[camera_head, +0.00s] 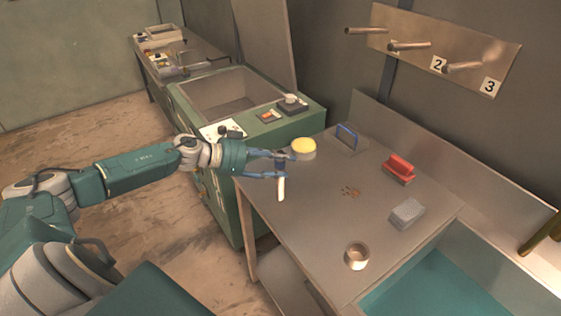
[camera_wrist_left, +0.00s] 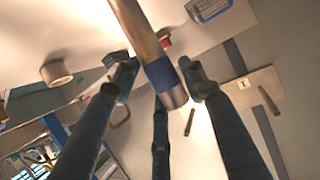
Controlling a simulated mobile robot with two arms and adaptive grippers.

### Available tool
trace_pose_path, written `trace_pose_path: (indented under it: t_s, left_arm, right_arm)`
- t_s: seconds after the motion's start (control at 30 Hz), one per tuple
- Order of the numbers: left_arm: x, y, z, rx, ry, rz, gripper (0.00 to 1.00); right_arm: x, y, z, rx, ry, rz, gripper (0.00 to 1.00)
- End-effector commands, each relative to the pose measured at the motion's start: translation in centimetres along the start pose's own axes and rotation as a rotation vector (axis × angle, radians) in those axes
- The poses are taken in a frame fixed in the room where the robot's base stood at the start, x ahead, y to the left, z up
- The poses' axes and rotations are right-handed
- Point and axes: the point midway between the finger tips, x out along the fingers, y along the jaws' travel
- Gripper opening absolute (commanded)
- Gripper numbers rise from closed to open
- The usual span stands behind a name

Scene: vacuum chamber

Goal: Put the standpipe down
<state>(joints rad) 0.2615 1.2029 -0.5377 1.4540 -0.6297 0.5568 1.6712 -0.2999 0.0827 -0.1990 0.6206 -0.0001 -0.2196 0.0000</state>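The standpipe (camera_head: 281,188) is a short pale tube at the left side of the metal table (camera_head: 315,220). In the left wrist view the standpipe (camera_wrist_left: 137,28) is a metallic tube with a blue band near one end. My left gripper (camera_head: 270,164) is shut on it; its dark fingers (camera_wrist_left: 160,80) lie around the blue band. The tube is roughly upright in the head view. I cannot tell whether its lower end touches the tabletop. My right gripper is not in view.
A yellow-topped round thing (camera_head: 303,147) stands close behind the gripper. A blue-handled item (camera_head: 347,137), red brush (camera_head: 399,169), grey block (camera_head: 407,213) and cup (camera_head: 356,256) are on the table. A teal basin (camera_head: 430,290) lies at front right. Numbered pegs (camera_head: 409,46) are on the wall.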

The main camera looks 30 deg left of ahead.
Motion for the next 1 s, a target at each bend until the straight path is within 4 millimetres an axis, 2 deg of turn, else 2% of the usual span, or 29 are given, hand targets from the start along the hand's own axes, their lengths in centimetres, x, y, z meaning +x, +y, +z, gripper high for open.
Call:
trace_pose_path:
  t_s: [0.37, 0.6, 0.83, 1.0]
  left_arm:
    - [-0.2, 0.0, -0.4, 0.001, 0.000, 0.000, 0.51]
    - [-3.4, 0.1, 0.2, 0.002, -0.009, 0.001, 0.51]
    - [-6.3, 0.1, 0.0, -0.001, -0.009, 0.003, 0.51]
    - [-8.3, 0.1, -0.2, -0.005, -0.009, 0.002, 0.51]
  right_arm:
    - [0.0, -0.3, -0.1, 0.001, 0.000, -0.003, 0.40]
    - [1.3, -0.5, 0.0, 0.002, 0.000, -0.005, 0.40]
    - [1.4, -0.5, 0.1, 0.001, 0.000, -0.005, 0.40]
    - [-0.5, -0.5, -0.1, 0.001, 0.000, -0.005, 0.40]
